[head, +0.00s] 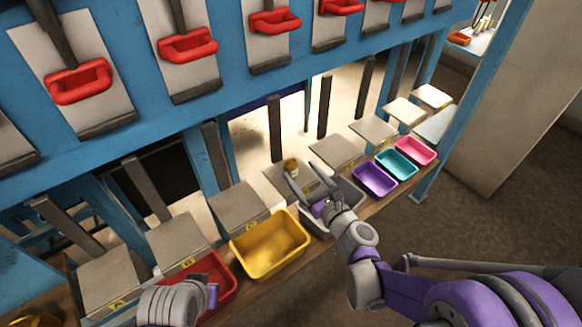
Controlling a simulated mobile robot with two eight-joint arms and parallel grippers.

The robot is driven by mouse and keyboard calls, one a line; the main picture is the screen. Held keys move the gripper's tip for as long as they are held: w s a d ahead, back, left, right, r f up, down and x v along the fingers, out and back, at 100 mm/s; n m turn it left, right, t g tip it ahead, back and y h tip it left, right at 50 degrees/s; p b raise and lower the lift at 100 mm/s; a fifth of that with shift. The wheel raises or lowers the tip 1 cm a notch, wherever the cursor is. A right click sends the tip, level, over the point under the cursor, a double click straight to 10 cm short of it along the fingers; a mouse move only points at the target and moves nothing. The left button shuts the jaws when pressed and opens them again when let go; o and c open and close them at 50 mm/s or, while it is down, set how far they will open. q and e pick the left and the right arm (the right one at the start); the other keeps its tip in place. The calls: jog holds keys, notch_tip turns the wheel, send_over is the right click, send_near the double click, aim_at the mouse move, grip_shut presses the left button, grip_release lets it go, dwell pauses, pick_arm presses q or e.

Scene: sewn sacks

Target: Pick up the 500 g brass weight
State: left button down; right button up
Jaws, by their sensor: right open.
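A small brass-coloured weight (291,165) stands on a grey plate (276,178) behind the grey tray. Its marking is too small to read. My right gripper (301,171) is open, with its two fingers spread and pointing at the plate. The weight is just beyond the fingertips, near the left one, and I see nothing held. Whether a finger touches it I cannot tell. My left gripper (210,292) is at the lower left over the red tray, and its fingers do not show clearly.
A row of trays lines the bench front: red (226,292), yellow (270,247), grey (318,227), purple (374,181), teal (397,165) and pink (416,151). Grey posts rise behind the plates. A blue frame with red handles (78,83) hangs above. A blue upright stands at right.

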aim_at(295, 169)
jog(key=x, duration=0.5)
jog(key=shift+s+a+f+p, duration=0.1)
jog(key=shift+a+p, duration=0.25)
grip_shut()
